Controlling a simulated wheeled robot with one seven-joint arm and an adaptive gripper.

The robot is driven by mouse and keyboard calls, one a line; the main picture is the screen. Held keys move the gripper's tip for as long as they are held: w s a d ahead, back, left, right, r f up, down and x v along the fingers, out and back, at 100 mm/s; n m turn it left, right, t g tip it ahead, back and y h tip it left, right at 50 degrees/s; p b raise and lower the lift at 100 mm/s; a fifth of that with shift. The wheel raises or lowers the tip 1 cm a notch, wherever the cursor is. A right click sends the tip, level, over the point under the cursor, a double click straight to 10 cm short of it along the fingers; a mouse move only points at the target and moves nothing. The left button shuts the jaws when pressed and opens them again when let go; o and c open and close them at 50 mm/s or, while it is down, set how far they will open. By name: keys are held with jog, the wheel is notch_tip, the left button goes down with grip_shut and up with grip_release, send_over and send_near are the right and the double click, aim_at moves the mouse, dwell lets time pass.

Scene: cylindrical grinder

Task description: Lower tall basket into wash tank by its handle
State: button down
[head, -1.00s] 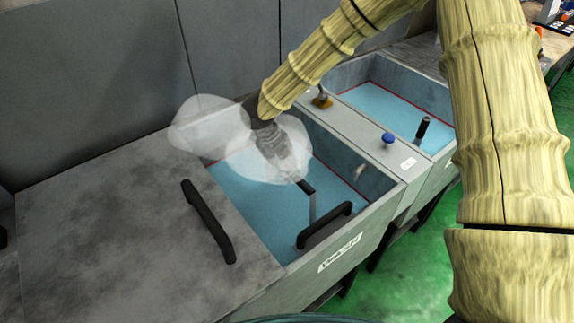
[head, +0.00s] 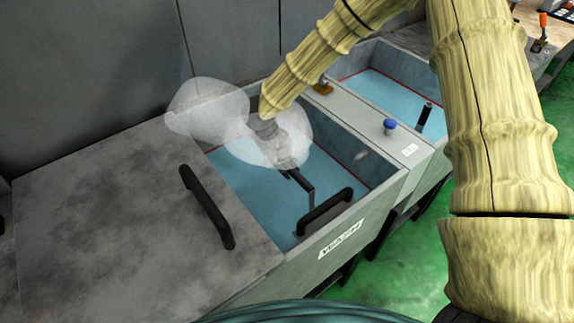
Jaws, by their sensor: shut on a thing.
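The wash tank (head: 372,205), a grey open tank marked WASH with pale blue liquid, is in the middle of the head view. My gripper (head: 287,167) is over the tank opening, partly veiled by a whitish translucent cloud. It is shut on the dark top grip of the handle (head: 308,196), whose flat grey stem runs down toward the liquid. The body of the tall basket cannot be made out below the stem. I cannot tell how deep it sits.
A grey lid with a black handle (head: 207,207) covers the left side. A black bar handle (head: 325,211) is at the tank's front. A second blue tank (head: 392,85), holding a dark upright grip (head: 425,117), lies beyond a divider with a blue knob (head: 390,125).

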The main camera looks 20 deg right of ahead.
dwell(0.3)
jog(key=c, duration=1.2)
grip_release()
jog(key=v, duration=1.2)
